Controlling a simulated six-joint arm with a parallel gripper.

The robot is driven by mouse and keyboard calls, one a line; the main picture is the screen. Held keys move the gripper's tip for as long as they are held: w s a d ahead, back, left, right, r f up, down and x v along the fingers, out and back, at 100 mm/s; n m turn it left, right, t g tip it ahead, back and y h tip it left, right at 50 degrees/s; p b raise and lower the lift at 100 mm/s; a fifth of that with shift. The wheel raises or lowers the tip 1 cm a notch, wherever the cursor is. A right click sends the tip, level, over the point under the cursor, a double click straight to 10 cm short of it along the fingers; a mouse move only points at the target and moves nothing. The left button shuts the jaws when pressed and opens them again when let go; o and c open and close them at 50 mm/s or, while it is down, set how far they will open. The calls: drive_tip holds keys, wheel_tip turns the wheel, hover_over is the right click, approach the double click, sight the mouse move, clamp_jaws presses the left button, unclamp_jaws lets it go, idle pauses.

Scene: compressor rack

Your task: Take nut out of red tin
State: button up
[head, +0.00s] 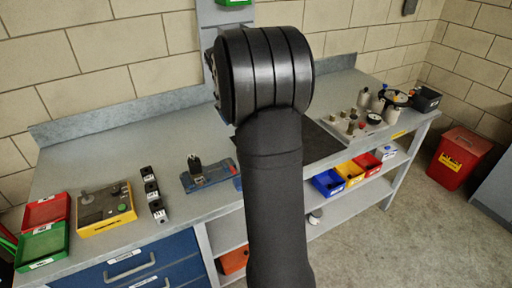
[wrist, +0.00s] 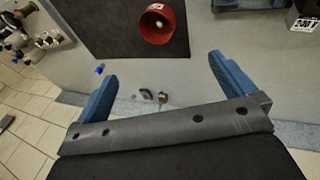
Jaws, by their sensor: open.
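The red tin (wrist: 176,35) sits near the edge of the black mat in the wrist view, its round mouth facing the camera. A small pale spot (wrist: 160,23) shows inside it; I cannot tell for sure that it is the nut. My gripper (wrist: 162,66) is open, with its two blue fingers wide apart and nothing between the tips. The tin lies beyond the fingertips and apart from them. In the head view my own arm hides the tin and the gripper.
A small brass piece (wrist: 163,97) and a dark piece (wrist: 147,97) lie on the bench, with a small blue item (wrist: 99,69) to their left. The black mat (wrist: 110,25) is largely bare. A blue vice-like fixture (head: 208,176) and a yellow box (head: 106,209) stand left on the bench.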

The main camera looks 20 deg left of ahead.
drive_tip(key=shift+v, duration=1)
drive_tip(key=c, duration=1.5)
drive_tip(key=w+d+f+n+g+y, duration=0.1)
drive_tip(key=w+d+f+n+g, duration=0.25)
drive_tip(key=w+n, duration=0.6)
drive_tip(key=shift+m+g, duration=0.25)
drive_tip(key=shift+g, duration=0.2)
drive_tip(key=f, duration=1.8)
drive_tip(key=shift+w+a, duration=0.1)
drive_tip(key=shift+a, duration=0.15)
